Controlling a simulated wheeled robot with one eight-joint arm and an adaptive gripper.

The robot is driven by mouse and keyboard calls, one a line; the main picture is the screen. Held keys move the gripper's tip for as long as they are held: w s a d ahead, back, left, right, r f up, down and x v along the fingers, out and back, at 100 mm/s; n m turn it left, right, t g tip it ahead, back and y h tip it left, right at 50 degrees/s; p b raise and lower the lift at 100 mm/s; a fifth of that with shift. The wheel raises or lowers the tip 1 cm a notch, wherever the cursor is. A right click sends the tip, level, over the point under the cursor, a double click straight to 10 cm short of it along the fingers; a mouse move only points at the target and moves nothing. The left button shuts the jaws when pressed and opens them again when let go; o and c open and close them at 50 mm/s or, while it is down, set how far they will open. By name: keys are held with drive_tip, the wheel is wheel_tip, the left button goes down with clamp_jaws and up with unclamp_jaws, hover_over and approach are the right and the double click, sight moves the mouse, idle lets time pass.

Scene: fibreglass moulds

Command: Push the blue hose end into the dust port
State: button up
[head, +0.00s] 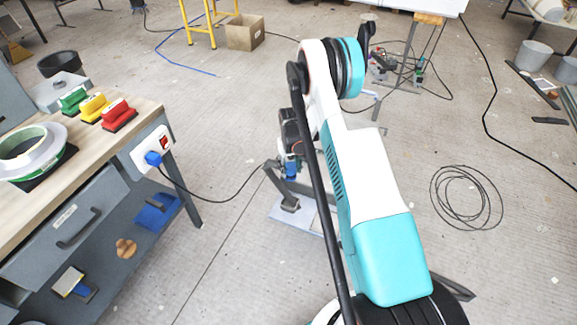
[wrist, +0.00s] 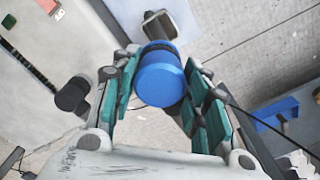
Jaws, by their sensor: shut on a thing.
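The blue hose end (wrist: 162,78) is a short blue cylinder with a black band at its far side. It sits between the teal pads of my gripper (wrist: 160,100), which is shut on it. In the head view my gripper (head: 290,158) hangs low beside my arm, with a bit of blue (head: 291,172) at its tip. Beyond the hose end in the wrist view are a dark part (wrist: 157,26) and a pale grey squarish shape (wrist: 181,18). I cannot tell whether either is the dust port, or whether the hose end touches it.
A workbench (head: 52,195) stands at the left, with green, yellow and red blocks (head: 93,107) on top. A blue plug (head: 153,158) sits in its side socket, and a black cable runs toward my gripper. A coiled cable (head: 466,198) lies on the floor at the right.

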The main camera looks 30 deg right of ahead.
drive_tip(key=s+a+r, duration=0.4)
drive_tip(key=a+r, duration=0.2)
drive_tip(key=r, duration=0.3)
drive_tip(key=s+a+r+n, duration=0.1)
drive_tip(key=s+a+r, duration=0.3)
drive_tip(key=a+r, duration=0.3)
drive_tip(key=s+a+r, duration=0.4)
drive_tip(key=a+r, duration=0.2)
drive_tip(key=r, duration=0.5)
drive_tip(key=shift+s+a+r, duration=0.25)
drive_tip(key=shift+r, duration=0.15)
